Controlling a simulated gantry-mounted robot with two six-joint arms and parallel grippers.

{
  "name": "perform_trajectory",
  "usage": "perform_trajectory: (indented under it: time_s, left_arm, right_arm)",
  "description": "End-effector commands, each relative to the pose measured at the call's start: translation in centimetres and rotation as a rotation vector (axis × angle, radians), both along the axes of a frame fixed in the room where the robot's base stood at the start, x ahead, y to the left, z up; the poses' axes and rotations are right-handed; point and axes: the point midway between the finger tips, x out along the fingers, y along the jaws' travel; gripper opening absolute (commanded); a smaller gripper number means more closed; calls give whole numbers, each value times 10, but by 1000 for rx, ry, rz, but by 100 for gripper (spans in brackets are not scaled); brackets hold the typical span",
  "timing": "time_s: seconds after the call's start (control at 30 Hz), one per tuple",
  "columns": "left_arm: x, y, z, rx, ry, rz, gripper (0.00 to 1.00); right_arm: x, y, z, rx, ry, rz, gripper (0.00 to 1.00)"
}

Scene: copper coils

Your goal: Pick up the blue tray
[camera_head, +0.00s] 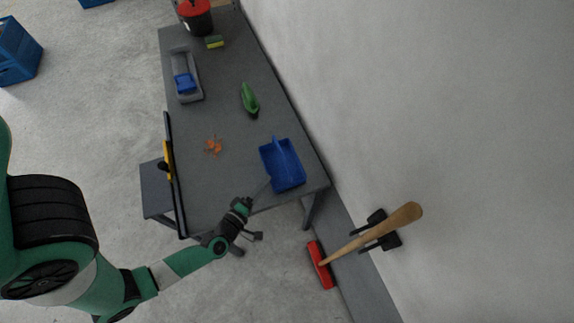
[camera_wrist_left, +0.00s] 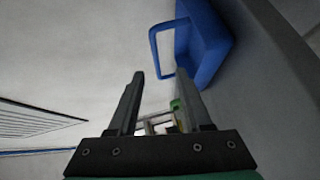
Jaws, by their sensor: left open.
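The blue tray (camera_head: 288,172) lies at the near right corner of the grey table, with a divider or handle standing up at its far side. In the left wrist view the blue tray (camera_wrist_left: 208,42) is at the top right, with a blue loop-shaped handle (camera_wrist_left: 160,50) reaching toward the fingers. My left gripper (camera_head: 262,190) is at the near edge of the table, just left of the tray. In the left wrist view its two fingers (camera_wrist_left: 160,100) are apart with nothing held between them. My right gripper is not in view.
The grey table (camera_head: 215,125) also holds orange scraps (camera_head: 213,146), a green tool (camera_head: 249,99), a grey holder with a blue part (camera_head: 185,80), a sponge (camera_head: 214,42) and a red-and-black container (camera_head: 196,17).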

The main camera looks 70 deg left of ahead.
Motion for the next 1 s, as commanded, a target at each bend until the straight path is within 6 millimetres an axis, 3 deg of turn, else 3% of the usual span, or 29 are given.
perform_trajectory:
  time_s: [0.17, 0.43, 0.7, 1.0]
  left_arm:
    - [7, 4, 0, 2, -8, 4, 50]
    - [48, 31, -7, 2, -10, 3, 50]
    - [59, 39, -8, 2, -7, 1, 50]
    - [95, 65, -14, 2, -7, 0, 50]
  right_arm:
    - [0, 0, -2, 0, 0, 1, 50]
    - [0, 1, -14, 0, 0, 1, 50]
    - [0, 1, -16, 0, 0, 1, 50]
    - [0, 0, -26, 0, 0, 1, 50]
